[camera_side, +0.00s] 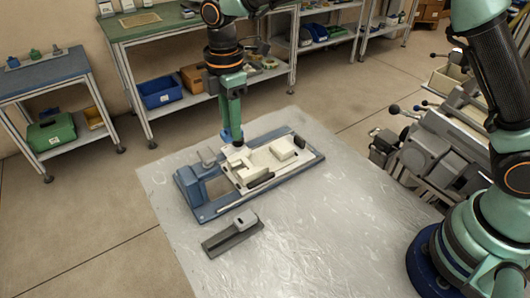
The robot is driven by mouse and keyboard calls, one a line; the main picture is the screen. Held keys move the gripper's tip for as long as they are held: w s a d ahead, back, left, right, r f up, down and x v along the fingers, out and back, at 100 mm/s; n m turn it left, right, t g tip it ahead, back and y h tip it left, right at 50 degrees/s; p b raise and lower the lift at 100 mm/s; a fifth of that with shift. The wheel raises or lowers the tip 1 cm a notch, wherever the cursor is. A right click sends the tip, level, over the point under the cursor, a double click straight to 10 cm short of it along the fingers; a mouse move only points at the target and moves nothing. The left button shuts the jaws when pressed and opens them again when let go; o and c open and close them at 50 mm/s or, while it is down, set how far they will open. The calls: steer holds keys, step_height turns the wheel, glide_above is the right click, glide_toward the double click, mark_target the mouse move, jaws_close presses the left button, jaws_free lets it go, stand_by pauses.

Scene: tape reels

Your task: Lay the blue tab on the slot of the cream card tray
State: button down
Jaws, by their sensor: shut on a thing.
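My gripper (231,128) points straight down at the far edge of the cream card tray (262,158). It is shut on the blue tab (227,137), a small blue piece showing at the fingertips. The tab is above or at the tray's far left part; I cannot tell whether it touches. The tray is pale, with raised blocks, and lies on a blue base plate (205,214). The slot is too small to make out for certain.
A grey block with a flat dark plate (233,236) lies in front of the base plate on the pale table (310,245). Grey machinery (435,150) stands to the right. Shelves (160,90) with bins stand behind.

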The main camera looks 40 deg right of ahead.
step_height(320, 180, down, 9)
steer(key=shift+r, duration=0.1)
stand_by(0.3)
steer(key=shift+f, duration=0.25)
steer(key=shift+f, duration=0.35)
steer(key=c, duration=0.5)
jaws_free()
steer(key=shift+c, duration=0.2)
steer(key=shift+r, duration=0.15)
